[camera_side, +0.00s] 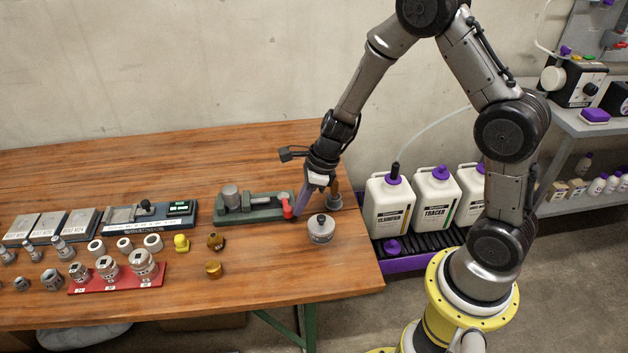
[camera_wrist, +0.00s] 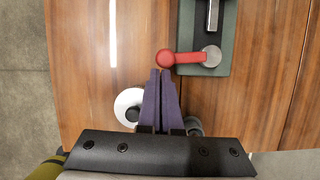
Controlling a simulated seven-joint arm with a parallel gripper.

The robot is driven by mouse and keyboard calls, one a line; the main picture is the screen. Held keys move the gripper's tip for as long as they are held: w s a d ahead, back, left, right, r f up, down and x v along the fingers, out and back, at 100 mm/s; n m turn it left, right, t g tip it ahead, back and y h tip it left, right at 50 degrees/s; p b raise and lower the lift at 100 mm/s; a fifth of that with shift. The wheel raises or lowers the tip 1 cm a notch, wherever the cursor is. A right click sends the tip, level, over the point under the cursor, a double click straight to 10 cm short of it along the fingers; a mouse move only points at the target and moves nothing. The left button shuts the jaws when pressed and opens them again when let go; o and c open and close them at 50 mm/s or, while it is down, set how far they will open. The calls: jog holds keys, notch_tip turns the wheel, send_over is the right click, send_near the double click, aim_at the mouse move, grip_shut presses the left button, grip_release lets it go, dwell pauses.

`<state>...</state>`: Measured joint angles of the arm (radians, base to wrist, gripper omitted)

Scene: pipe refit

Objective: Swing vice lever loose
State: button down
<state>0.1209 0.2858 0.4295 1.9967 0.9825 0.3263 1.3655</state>
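The green vice (camera_side: 262,213) lies on the wooden bench and holds a grey cylindrical part (camera_side: 230,197). Its red lever (camera_side: 287,206) is at the right end. In the wrist view the lever (camera_wrist: 188,58) runs left from a grey round pivot (camera_wrist: 211,56) to a round red knob (camera_wrist: 166,58). My gripper (camera_side: 296,213) points down at the vice's right end. In the wrist view my gripper's purple fingers (camera_wrist: 161,73) are together with nothing seen between them. Their tips are right beside the knob; I cannot tell whether they touch it.
A metal pot with a black knob (camera_side: 320,232) stands close to my gripper; its white round top shows in the wrist view (camera_wrist: 126,98). Gauges, rings and a red tray (camera_side: 116,283) are left. White jugs (camera_side: 389,212) stand past the bench edge.

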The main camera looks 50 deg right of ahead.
jog(key=shift+a, duration=0.25)
dwell(0.5)
